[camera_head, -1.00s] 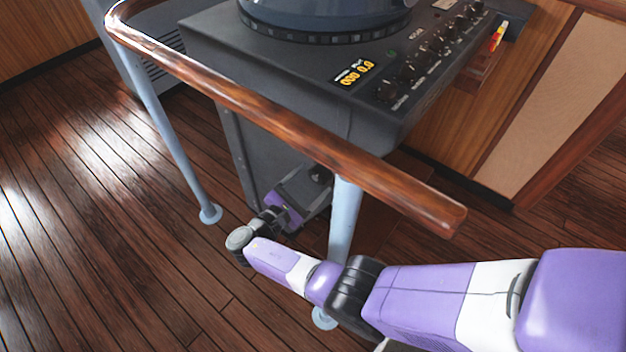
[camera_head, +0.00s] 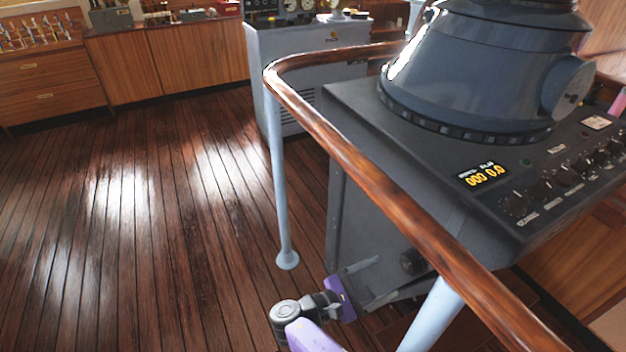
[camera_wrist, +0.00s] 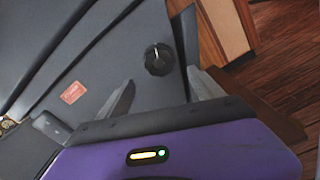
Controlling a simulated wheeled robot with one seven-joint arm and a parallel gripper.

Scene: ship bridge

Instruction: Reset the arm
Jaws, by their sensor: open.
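My gripper (camera_head: 392,276) is low beside the dark console (camera_head: 375,215), under the wooden handrail, in the head view. Its purple body and grey fingers show there, with part of my arm cut off at the bottom edge. In the wrist view, my gripper (camera_wrist: 160,90) has its two grey fingers spread apart with nothing between them. Beyond the fingers is the console's grey panel (camera_wrist: 110,60) with a black knob (camera_wrist: 158,60). The knob also shows in the head view (camera_head: 412,262). I cannot tell whether the fingers touch the panel.
A curved wooden handrail (camera_head: 350,160) on pale blue posts (camera_head: 278,190) wraps around the console, close to my arm. A grey cabinet (camera_head: 300,60) and wooden cupboards (camera_head: 180,65) stand at the back. The plank floor at left (camera_head: 130,220) is clear.

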